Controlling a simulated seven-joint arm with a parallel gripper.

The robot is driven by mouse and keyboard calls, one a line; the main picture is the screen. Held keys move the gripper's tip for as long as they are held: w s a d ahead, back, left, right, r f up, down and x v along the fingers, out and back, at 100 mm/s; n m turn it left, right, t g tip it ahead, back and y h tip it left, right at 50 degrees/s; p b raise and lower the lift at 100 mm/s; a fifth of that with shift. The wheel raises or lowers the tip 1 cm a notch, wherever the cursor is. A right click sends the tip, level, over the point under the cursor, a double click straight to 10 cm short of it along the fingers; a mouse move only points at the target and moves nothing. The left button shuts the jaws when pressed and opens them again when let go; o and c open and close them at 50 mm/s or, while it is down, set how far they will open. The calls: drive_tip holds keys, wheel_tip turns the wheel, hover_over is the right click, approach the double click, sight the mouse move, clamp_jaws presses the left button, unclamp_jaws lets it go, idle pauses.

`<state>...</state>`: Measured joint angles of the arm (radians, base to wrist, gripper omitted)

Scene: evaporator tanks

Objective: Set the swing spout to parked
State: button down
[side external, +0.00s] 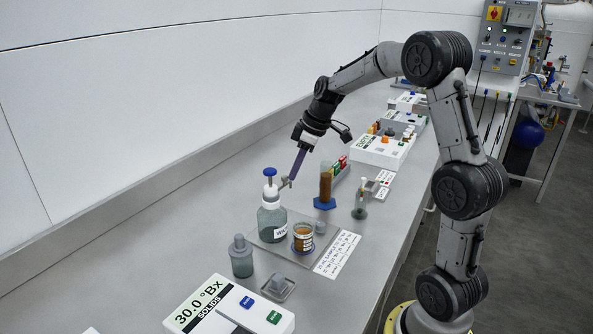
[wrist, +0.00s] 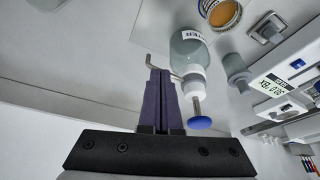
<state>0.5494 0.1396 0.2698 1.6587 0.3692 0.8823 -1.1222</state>
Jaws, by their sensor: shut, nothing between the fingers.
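The swing spout (side external: 284,183) is a thin grey bent tube on the white collar of a glass bottle (side external: 271,222) with a blue plunger knob (side external: 270,172). In the side view it points right, toward the far end of the bench. My gripper (side external: 292,178) is shut and empty, its purple fingers reaching down at the spout's outer end. In the wrist view the fingertips (wrist: 160,72) overlap the spout (wrist: 149,61); its bent tip shows to their left and the bottle (wrist: 188,49) is to their right. I cannot tell whether they touch it.
An amber-filled jar (side external: 304,237) stands beside the bottle on a grey plate. An amber cylinder (side external: 325,186) on a blue base stands to the right. A grey capped jar (side external: 241,257) and a white display unit (side external: 228,309) are nearer. The bench is clear left of the bottle.

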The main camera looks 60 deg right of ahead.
drive_tip(key=shift+s, duration=0.1)
drive_tip(key=s+d+r, duration=0.2)
drive_tip(key=s+r, duration=0.6)
drive_tip(key=r, duration=0.1)
drive_tip(key=s+a+r+n, duration=0.2)
drive_tip(key=a+r, duration=0.1)
drive_tip(key=a, duration=0.5)
drive_tip(key=s+a+r+n, duration=0.1)
drive_tip(key=s+a+r, duration=0.1)
drive_tip(key=a, duration=0.6)
drive_tip(key=s+a+f+m+t+h, duration=0.1)
drive_tip(key=s+a+f+m, duration=0.2)
drive_tip(key=s+f+m, duration=0.4)
drive_tip(key=s+f, duration=0.2)
drive_tip(key=s, duration=0.3)
drive_tip(key=shift+s+a+t+h, duration=0.15)
drive_tip(key=shift+a+t+h, duration=0.15)
drive_tip(key=shift+a, duration=0.1)
